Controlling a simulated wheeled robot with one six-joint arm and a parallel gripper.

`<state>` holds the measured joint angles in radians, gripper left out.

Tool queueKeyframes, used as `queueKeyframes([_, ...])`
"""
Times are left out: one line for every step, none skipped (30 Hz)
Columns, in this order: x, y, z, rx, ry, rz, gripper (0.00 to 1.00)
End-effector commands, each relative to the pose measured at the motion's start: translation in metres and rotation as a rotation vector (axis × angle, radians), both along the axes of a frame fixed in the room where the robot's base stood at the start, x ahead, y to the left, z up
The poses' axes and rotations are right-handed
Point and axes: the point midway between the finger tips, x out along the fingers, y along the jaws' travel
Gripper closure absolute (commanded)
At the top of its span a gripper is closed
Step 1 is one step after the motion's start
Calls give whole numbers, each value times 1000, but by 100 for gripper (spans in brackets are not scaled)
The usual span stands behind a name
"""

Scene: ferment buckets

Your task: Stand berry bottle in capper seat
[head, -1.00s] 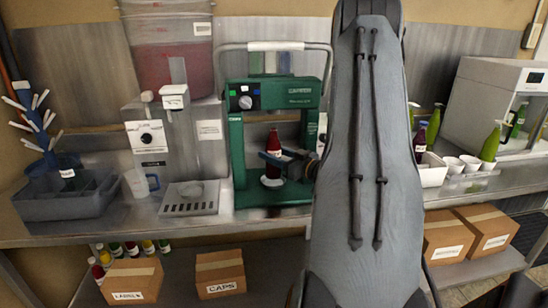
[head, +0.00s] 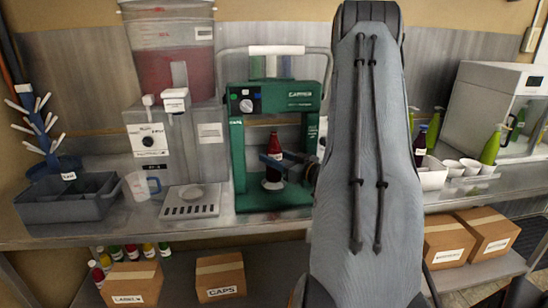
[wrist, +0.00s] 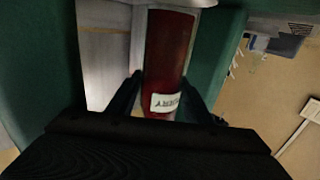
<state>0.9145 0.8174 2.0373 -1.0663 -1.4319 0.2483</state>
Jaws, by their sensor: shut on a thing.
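The berry bottle (head: 273,162) is dark red with a white label and stands upright inside the green capper (head: 238,150), over the round pale seat (head: 272,184) at its base. I cannot tell whether its bottom touches the seat. My gripper (head: 275,160) reaches in from the right and is shut around the bottle's middle. In the wrist view the bottle (wrist: 168,60) lies between the two dark fingers (wrist: 165,98), with its berry label upside down.
A dispenser with a red tank (head: 172,65) stands left of the capper. Green bottles (head: 490,146) and white cups (head: 450,167) stand at right.

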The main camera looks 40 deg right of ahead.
Motion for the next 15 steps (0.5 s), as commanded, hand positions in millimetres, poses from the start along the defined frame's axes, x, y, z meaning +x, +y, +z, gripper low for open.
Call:
queueKeyframes([2, -2, -1, 0, 1, -3, 100])
queueKeyframes([2, -2, -1, 0, 1, -3, 100])
queueKeyframes([2, -2, -1, 0, 2, -3, 100])
queueKeyframes([2, -2, -2, 0, 2, -3, 100])
queueKeyframes([2, -2, -2, 1, 2, -3, 100])
queueKeyframes([2, -2, -2, 1, 2, -3, 100])
queueKeyframes([2, -2, -2, 1, 2, -3, 100])
queueKeyframes([2, -2, -2, 1, 2, -3, 100])
queueKeyframes([2, -2, -3, 1, 3, -3, 100])
queueKeyframes([2, -2, -3, 1, 3, -3, 100])
queueKeyframes([2, -2, -4, 1, 3, -3, 100])
queueKeyframes([2, -2, -4, 1, 3, -3, 100])
queueKeyframes([2, -2, -5, 1, 3, -3, 100])
queueKeyframes([2, -2, -6, 1, 3, -3, 100])
queueKeyframes([2, -2, -7, 1, 3, -3, 100])
